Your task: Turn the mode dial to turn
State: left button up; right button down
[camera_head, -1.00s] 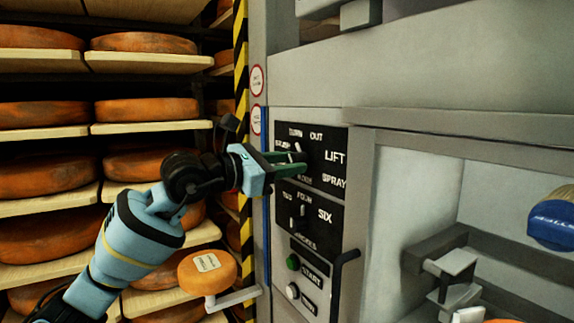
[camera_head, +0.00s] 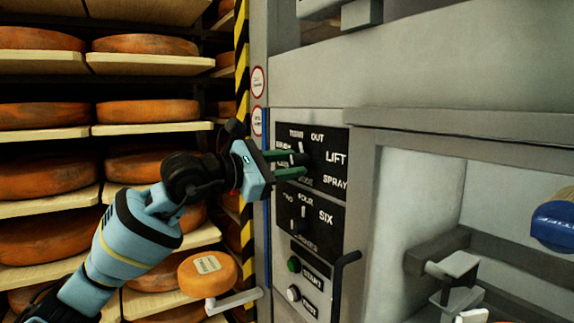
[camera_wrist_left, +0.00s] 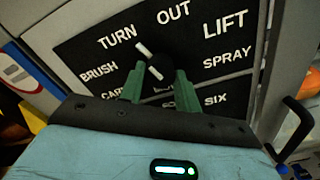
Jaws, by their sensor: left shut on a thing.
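The mode dial (camera_wrist_left: 160,66) is a round black knob with a white pointer line, on a black panel (camera_wrist_left: 80,55) lettered TURN, OUT, LIFT, SPRAY and BRUSH. In the left wrist view its pointer leans up and left, toward the word TURN. My left gripper (camera_wrist_left: 159,72) has its green fingers on both sides of the knob, shut on it. In the head view the left gripper (camera_head: 302,165) reaches the panel from the left and partly covers the dial and the words on its left. My right gripper is not in view.
A lower dial (camera_head: 303,218) with FOUR and SIX sits below, then green (camera_head: 293,264) and white (camera_head: 293,293) buttons. A black handle (camera_head: 343,265) stands out at the panel's right. Shelves of orange cheese wheels (camera_head: 147,111) fill the left. A grey bracket (camera_head: 440,258) is at lower right.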

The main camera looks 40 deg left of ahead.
pick_arm(q)
jog(key=o, duration=1)
jog(key=shift+c, duration=0.2)
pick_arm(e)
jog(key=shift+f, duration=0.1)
pick_arm(q)
jog(key=shift+s+a+f, duration=0.1)
jog(key=shift+s+a, duration=0.1)
jog(key=shift+s, duration=0.05)
jog(key=b+v, duration=0.3)
jog(key=v, duration=0.4)
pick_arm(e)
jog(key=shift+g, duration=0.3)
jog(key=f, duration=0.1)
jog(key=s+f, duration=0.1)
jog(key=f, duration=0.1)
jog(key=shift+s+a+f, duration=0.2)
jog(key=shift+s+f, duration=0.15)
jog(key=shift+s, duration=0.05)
pick_arm(q)
jog(key=shift+s, duration=0.15)
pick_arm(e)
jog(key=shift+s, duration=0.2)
pick_arm(q)
jog(key=shift+d, duration=0.1)
